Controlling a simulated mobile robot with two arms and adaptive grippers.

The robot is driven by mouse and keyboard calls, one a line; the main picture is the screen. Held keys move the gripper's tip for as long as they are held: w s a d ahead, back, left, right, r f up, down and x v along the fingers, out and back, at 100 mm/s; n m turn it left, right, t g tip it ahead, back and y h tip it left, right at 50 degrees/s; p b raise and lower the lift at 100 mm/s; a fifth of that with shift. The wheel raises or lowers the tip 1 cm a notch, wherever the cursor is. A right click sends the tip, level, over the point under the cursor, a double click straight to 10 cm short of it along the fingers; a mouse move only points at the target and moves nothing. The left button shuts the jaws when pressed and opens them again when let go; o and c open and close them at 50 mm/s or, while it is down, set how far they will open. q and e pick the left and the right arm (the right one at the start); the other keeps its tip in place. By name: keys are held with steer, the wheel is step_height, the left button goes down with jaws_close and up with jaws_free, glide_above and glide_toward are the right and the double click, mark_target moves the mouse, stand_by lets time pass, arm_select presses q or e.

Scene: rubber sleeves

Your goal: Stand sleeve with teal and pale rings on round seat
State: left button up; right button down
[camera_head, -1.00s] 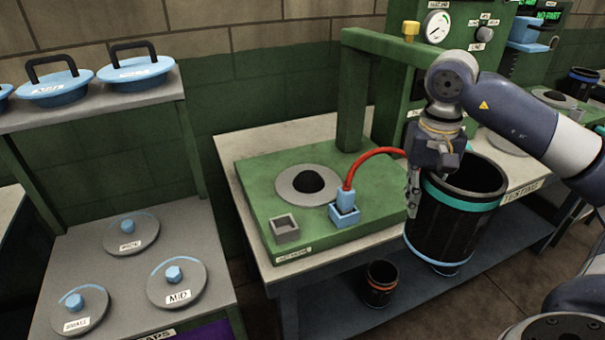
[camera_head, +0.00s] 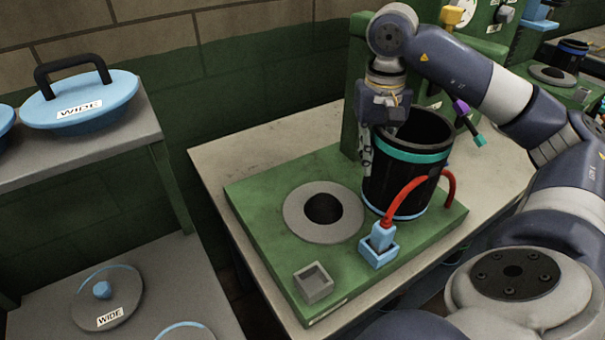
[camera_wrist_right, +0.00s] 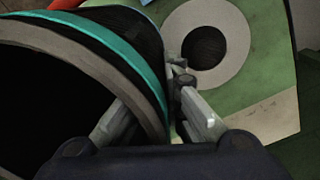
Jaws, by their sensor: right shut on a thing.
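The sleeve (camera_head: 402,178) is a wide black open tube with a teal ring near its top and a pale blue ring near its bottom. My right gripper (camera_head: 366,158) is shut on the sleeve's left wall, one finger inside and one outside, as the right wrist view also shows (camera_wrist_right: 158,112). The sleeve is upright over the right part of the green base, behind the red hose; whether it touches the base is unclear. The round seat (camera_head: 296,222) is a grey disc with a black centre, bare, to the left of the sleeve. My left gripper is not in view.
A red hose (camera_head: 405,190) arches from a blue plug (camera_head: 379,240) in front of the sleeve. A small grey square socket (camera_head: 313,284) sits at the green base's (camera_head: 262,250) front. A green post stands behind.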

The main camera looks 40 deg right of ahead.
arm_select(q)
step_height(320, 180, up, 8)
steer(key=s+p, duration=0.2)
steer(key=p, duration=0.5)
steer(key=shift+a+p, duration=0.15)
steer(key=shift+p, duration=0.2)
arm_select(e)
steer(key=w+a+f, duration=0.4)
steer(key=w+a, duration=0.6)
steer(key=a, duration=0.1)
steer(key=shift+w+f, duration=0.15)
steer(key=shift+f, duration=0.2)
steer(key=shift+a+f, duration=0.1)
steer(key=shift+a, duration=0.05)
steer(key=c, duration=1.9)
jaws_free()
steer(key=shift+c, duration=0.2)
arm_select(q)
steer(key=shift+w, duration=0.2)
arm_select(e)
steer(key=shift+o, duration=1.1)
